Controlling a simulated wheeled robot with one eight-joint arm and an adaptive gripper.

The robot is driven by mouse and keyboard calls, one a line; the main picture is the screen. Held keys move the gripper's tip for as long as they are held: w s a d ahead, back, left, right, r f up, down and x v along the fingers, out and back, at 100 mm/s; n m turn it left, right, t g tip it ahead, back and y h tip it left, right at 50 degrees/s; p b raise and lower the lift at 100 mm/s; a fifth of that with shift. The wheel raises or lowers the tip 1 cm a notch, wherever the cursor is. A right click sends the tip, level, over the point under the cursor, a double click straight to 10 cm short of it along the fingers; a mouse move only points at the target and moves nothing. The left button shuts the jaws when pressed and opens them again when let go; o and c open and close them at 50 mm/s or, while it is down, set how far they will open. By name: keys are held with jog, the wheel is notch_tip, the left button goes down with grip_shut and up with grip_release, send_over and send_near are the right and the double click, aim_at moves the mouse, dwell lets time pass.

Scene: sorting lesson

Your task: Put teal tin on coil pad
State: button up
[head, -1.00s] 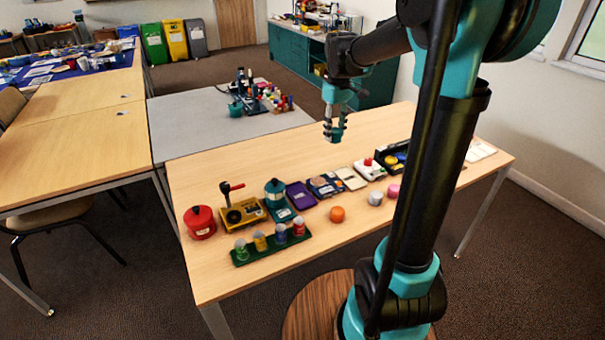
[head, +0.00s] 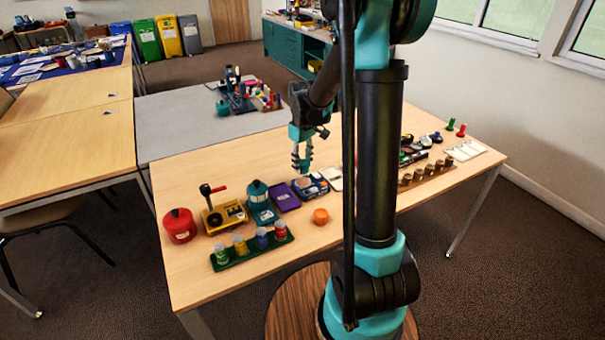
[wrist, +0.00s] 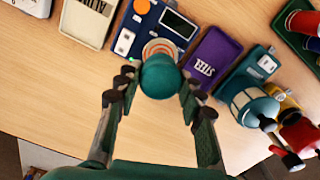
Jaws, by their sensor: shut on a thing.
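My gripper (wrist: 155,105) is shut on the teal tin (wrist: 160,77), a rounded teal thing between the fingertips in the wrist view. In the head view my gripper (head: 302,158) hangs over the row of trays, and I cannot make out the tin there. The coil pad (wrist: 159,47), with copper-coloured rings on a dark blue panel (wrist: 178,40), shows just beyond the tin, which covers part of it. The blue panel also shows below my gripper in the head view (head: 312,187). I cannot tell whether the tin touches the pad.
A purple STEEL tray (wrist: 211,58) lies right of the panel, a cream tray (wrist: 90,20) left. A teal lidded vessel on a teal tray (head: 260,205), a yellow crank device (head: 223,215) and a red canister (head: 179,226) stand further left in the head view. An orange puck (head: 320,216) lies in front.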

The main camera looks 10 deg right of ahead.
aim_at(303, 173)
jog(key=shift+f, duration=2.35)
jog(key=shift+f, duration=0.15)
jog(key=o, duration=1.2)
